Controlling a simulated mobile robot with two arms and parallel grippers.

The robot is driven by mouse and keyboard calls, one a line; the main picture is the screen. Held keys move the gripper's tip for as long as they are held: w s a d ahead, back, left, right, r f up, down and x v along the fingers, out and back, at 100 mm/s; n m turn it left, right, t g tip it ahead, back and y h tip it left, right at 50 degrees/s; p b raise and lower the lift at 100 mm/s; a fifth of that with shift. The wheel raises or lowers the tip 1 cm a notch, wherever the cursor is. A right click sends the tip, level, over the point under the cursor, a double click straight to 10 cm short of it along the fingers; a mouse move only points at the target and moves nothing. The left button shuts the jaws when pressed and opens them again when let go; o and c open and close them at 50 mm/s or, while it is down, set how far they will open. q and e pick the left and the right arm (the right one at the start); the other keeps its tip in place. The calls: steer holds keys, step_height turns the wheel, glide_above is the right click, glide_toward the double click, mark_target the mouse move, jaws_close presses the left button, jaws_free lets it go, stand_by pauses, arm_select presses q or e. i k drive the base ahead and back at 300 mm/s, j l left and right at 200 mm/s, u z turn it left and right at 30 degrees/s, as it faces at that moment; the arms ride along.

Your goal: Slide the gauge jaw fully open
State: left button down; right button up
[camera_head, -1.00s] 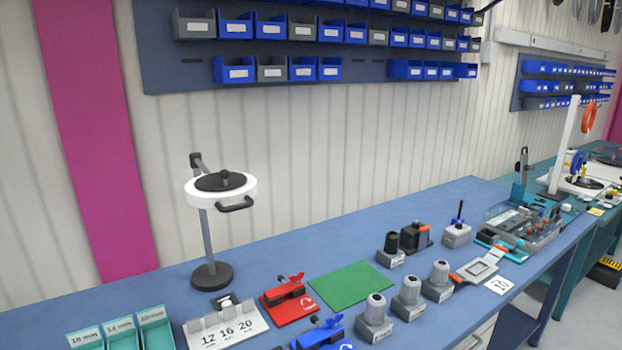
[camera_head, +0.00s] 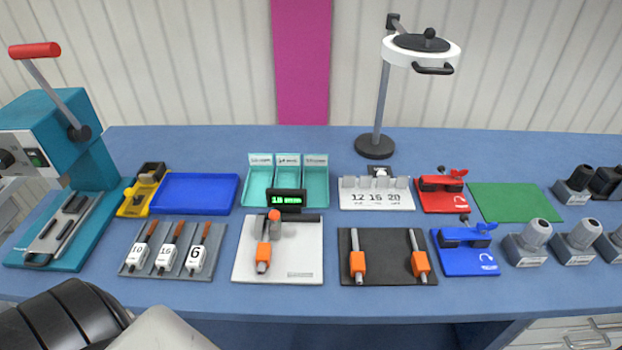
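The gauge is a white plate (camera_head: 298,262) near the front middle of the blue bench, with a small black display (camera_head: 286,199) at its back edge showing green digits too small to read surely. A dark bar runs along the plate's back part. A lever with an orange grip (camera_head: 263,260) lies toward the front on the plate's left half, with a grey and orange knob (camera_head: 274,224) at its back. I cannot tell how far the jaw stands open. Neither gripper is in view; a black and white part of my own body shows at the lower left.
A grey rack with tags 10, 16 and 6 (camera_head: 138,272) stands left of the gauge, a black board (camera_head: 388,279) with two orange-gripped tools right. Teal bins (camera_head: 258,190) stand behind. A teal press (camera_head: 40,125) and magnifier lamp (camera_head: 420,50) rise above the bench.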

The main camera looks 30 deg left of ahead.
mark_target(274, 215)
steer(key=u, duration=1.3)
steer(key=k+u, duration=0.25)
steer(key=i, duration=0.1)
